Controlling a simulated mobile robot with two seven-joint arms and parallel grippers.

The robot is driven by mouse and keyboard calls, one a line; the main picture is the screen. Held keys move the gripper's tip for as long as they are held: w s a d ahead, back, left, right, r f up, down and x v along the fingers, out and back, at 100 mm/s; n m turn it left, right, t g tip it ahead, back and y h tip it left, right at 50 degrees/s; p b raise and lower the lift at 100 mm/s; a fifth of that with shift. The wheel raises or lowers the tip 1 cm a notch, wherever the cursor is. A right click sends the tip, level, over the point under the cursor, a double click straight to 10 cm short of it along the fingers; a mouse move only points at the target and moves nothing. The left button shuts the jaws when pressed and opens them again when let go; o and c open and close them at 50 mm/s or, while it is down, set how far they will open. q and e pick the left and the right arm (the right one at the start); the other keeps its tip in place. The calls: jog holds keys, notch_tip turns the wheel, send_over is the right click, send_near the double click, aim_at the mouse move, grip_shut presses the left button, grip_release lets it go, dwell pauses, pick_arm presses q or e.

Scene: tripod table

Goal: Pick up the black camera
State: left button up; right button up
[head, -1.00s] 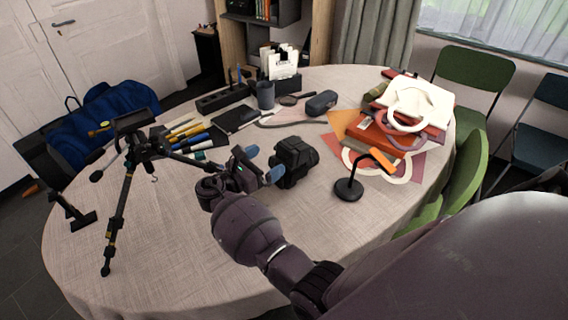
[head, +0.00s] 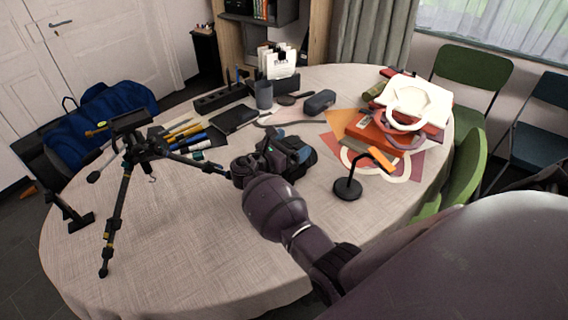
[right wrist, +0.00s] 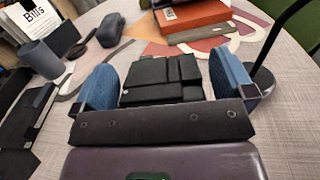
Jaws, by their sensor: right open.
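The black camera (head: 303,155) is a boxy black body on the table, partly hidden by my right gripper in the head view. In the right wrist view the camera (right wrist: 160,82) lies between the two blue finger pads. My right gripper (head: 279,158) is open, with one finger on each side of the camera. A gap shows beside the left pad; whether the right pad touches is hard to tell. My left gripper is in neither view.
A black tripod (head: 128,122) stands left on the round table (head: 190,250). A small black lamp (head: 348,188) with an orange head stands right of the camera. Stacked books (head: 385,130) and a grey case (head: 319,102) lie behind.

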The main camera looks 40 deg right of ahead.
jog(key=shift+c, duration=0.3)
jog(key=c, duration=1.7)
jog(key=shift+r, duration=0.15)
grip_shut()
